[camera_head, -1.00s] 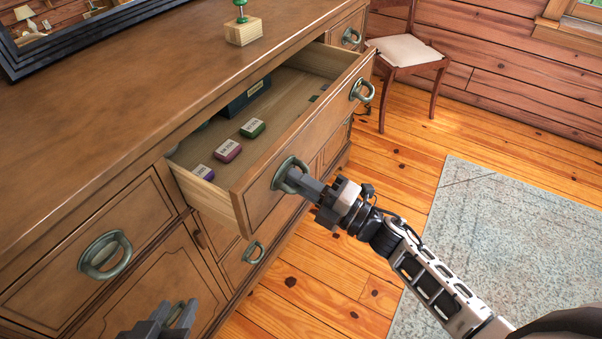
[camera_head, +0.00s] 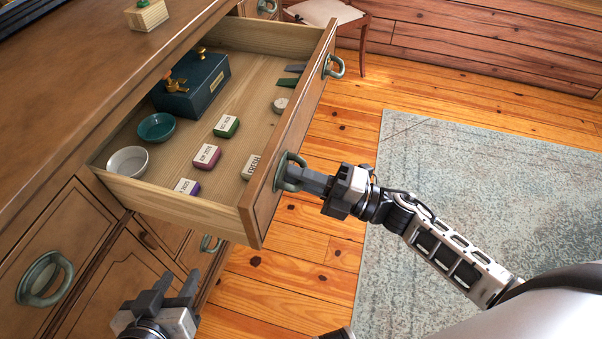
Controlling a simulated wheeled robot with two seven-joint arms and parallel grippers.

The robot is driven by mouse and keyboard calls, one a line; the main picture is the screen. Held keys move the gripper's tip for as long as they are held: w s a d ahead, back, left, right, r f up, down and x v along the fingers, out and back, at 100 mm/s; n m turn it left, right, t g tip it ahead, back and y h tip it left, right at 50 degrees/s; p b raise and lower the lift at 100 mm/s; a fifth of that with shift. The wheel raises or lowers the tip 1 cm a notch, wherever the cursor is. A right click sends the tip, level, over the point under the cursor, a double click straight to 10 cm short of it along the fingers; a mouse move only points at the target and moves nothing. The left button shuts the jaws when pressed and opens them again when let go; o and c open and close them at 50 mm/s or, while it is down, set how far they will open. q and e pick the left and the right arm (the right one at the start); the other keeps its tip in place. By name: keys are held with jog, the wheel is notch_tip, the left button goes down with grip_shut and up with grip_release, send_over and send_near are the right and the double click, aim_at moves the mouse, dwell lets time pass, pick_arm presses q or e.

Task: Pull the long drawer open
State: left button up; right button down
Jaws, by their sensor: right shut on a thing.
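The long drawer (camera_head: 205,207) is pulled well out of the wooden dresser (camera_head: 75,110), and its inside shows. Its front carries two green-grey ring handles, a near one (camera_head: 283,172) and a far one (camera_head: 335,66). My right gripper (camera_head: 292,176) is shut on the near handle, its fingers partly hiding the ring. My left gripper (camera_head: 175,287) is low at the left, below the drawer and in front of the dresser's lower doors. Its two fingers are apart with nothing between them.
In the drawer are a dark blue box (camera_head: 203,88), a teal bowl (camera_head: 157,127), a white bowl (camera_head: 128,161) and several small labelled blocks (camera_head: 207,156). A chair (camera_head: 325,12) stands beyond. Floor and a rug (camera_head: 480,200) lie clear at right.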

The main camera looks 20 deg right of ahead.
jog(key=c, duration=1.5)
grip_release()
jog(key=shift+c, duration=0.2)
pick_arm(q)
jog(key=shift+f+b, duration=0.4)
jog(key=shift+b, duration=0.6)
pick_arm(e)
jog(key=v, duration=1.6)
